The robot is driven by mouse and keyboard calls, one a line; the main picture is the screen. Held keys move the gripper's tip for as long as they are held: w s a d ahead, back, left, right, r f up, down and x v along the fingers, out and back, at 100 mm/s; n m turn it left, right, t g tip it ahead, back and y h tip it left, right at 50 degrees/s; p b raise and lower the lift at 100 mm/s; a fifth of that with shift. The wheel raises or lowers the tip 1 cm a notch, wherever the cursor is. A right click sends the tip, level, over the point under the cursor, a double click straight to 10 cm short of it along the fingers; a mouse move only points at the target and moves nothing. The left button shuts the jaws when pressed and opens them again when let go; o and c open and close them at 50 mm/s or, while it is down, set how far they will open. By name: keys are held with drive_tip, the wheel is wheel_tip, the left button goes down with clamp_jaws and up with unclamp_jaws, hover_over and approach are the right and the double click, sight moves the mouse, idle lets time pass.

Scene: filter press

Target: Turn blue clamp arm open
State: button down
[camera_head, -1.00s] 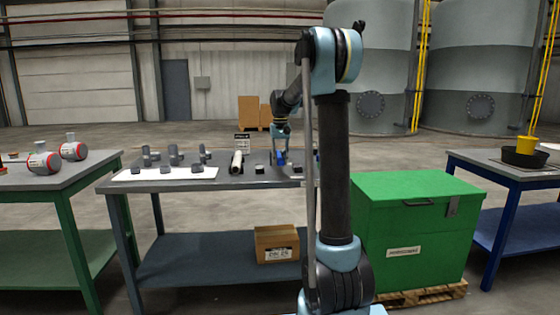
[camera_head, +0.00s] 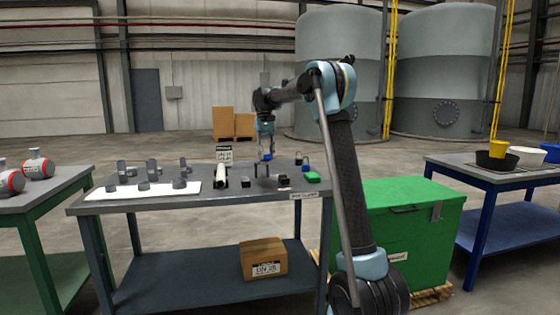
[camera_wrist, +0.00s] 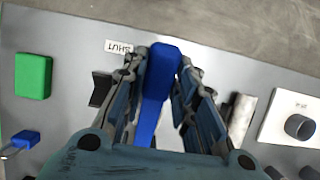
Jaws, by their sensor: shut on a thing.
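The blue clamp arm (camera_wrist: 160,75) is a long blue bar between the two fingers of my gripper (camera_wrist: 162,92) in the wrist view. The fingers are shut on it, one on each side, and its upper end sticks out past them. Its lower end is hidden by my gripper. A small "SHUT" label (camera_wrist: 118,46) lies left of the bar's upper end in the wrist view.
A green block (camera_head: 312,177) and a small blue-topped item (camera_head: 303,163) stand right of my gripper. A white cylinder (camera_head: 220,175) and a white board (camera_head: 100,194) with dark fittings lie to the left. A green chest (camera_head: 425,235) stands right of the bench (camera_head: 230,202).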

drive_tip(key=shift+w+r, duration=0.2)
drive_tip(key=c, duration=1.3)
unclamp_jaws()
drive_tip(key=shift+w+v, duration=0.15)
drive_tip(key=shift+v, duration=2.85)
drive_tip(key=shift+w+v, duration=0.1)
drive_tip(key=shift+v, duration=2.85)
drive_tip(key=shift+f, duration=0.1)
